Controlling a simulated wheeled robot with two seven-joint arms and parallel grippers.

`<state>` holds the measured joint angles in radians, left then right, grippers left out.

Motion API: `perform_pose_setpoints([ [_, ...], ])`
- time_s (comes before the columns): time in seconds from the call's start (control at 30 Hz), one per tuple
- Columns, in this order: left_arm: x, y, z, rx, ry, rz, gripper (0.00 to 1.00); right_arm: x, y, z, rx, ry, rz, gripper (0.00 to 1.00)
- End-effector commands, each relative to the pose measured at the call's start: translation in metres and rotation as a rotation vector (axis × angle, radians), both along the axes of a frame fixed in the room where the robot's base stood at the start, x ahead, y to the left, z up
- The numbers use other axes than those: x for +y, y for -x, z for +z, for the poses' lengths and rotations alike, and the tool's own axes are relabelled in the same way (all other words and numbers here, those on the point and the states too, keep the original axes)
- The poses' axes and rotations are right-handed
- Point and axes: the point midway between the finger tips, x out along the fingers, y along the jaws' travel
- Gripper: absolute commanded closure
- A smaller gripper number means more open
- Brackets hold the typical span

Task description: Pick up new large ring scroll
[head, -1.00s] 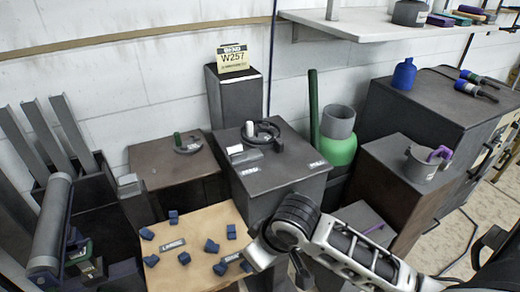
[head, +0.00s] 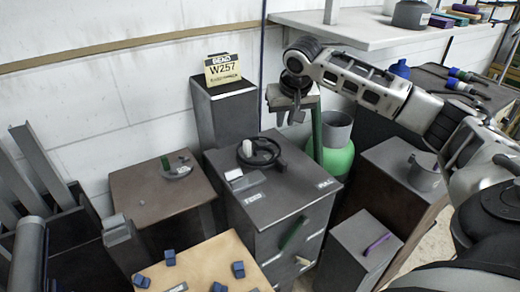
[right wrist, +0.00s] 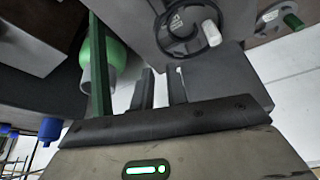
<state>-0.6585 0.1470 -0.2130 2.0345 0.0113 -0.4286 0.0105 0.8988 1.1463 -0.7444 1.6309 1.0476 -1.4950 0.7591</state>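A large black ring (head: 262,152) lies on top of the dark cabinet (head: 290,195), with a white cylinder (head: 247,149) standing at its left side. The ring (right wrist: 182,38) and white cylinder (right wrist: 211,33) also show at the top of the right wrist view. A smaller ring (head: 178,173) with a green cylinder lies on the brown cabinet to the left. My right gripper (head: 290,118) is raised behind and right of the large ring, fingers pointing down. In the right wrist view its two fingers (right wrist: 163,75) are apart with nothing between them. My left gripper is out of view.
A green bar (head: 316,128) and a green vessel with a grey collar (head: 337,130) stand close to my right gripper. A dark column with a W257 sign (head: 223,70) stands behind the cabinet. A wall shelf (head: 350,30) is above. A tan board (head: 205,260) with blue blocks is in front.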

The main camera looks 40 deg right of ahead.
Motion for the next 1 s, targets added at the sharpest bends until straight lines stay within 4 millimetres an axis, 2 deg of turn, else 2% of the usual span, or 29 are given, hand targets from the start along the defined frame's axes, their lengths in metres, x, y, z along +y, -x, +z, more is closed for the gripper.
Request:
perform_pose_setpoints([
  [0.03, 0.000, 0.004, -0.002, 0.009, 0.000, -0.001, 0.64, -0.001, -0.004, -0.012, 0.004, 0.000, 0.001, 0.85],
  [0.2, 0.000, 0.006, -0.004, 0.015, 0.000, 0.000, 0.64, -0.006, -0.015, -0.040, 0.002, 0.000, 0.002, 0.85],
  [0.47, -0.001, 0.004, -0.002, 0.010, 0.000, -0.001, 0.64, -0.010, -0.022, -0.058, 0.001, 0.001, 0.004, 0.85],
  [0.8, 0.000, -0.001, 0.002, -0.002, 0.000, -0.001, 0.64, -0.019, -0.037, -0.099, -0.001, 0.001, 0.004, 0.85],
  [1.0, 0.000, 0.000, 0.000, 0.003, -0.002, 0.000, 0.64, -0.020, -0.038, -0.102, -0.001, 0.002, 0.005, 0.85],
])
